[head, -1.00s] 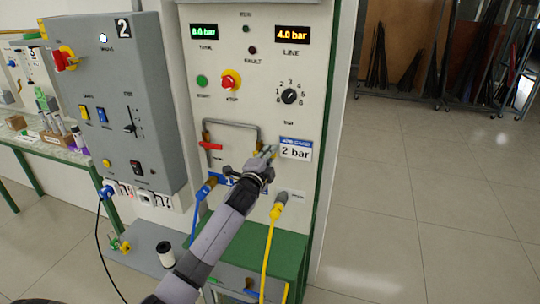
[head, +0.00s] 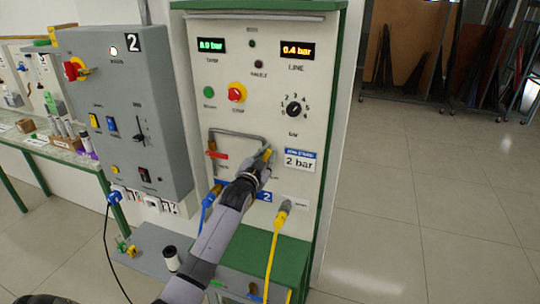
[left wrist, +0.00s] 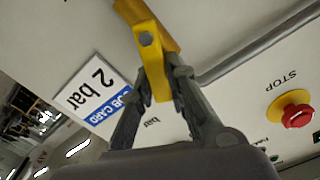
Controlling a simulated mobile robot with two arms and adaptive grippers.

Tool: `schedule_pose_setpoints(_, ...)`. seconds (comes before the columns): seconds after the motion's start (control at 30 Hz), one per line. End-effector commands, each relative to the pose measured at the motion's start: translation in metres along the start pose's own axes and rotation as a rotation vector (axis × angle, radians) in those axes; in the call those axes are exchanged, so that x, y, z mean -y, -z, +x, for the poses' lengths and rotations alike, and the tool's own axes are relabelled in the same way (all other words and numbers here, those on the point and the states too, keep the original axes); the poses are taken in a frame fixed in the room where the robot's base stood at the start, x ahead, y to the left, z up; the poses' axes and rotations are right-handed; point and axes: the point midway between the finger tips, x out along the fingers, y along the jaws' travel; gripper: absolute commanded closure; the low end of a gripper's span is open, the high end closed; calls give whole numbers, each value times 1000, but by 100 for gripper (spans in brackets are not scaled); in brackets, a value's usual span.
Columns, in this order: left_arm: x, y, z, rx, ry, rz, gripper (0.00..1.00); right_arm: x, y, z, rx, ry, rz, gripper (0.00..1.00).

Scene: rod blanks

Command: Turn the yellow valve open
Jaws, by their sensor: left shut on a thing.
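The yellow valve handle (head: 267,155) is on the panel at the right end of the grey pipe, just left of the job card. In the left wrist view the yellow handle (left wrist: 150,45) runs down between my fingers. My left gripper (head: 263,163) is shut on it, with a finger on each side (left wrist: 160,82). The gripper hides part of the valve in the head view. The LINE display (head: 299,50) reads 0.4 bar. The job card (head: 300,159) reads 2 bar. My right gripper is not in view.
A red valve handle (head: 218,155) sits on the pipe's left end. A red stop button (head: 237,92) and a numbered knob (head: 294,108) are above. Blue (head: 207,205) and yellow hoses (head: 273,240) hang below. A grey box (head: 125,110) stands left; open floor (head: 430,200) lies right.

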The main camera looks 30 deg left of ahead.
Motion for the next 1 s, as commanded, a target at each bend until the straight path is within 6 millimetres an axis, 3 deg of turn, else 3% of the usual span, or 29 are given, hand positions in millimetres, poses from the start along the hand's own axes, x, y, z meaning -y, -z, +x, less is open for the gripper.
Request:
schedule_pose_setpoints(0.5, 15, -5, 0, 4, -1, -377, 100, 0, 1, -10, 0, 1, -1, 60)
schedule_pose_setpoints(1.0, 19, -7, 0, 4, -1, -471, 100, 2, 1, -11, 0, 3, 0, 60)
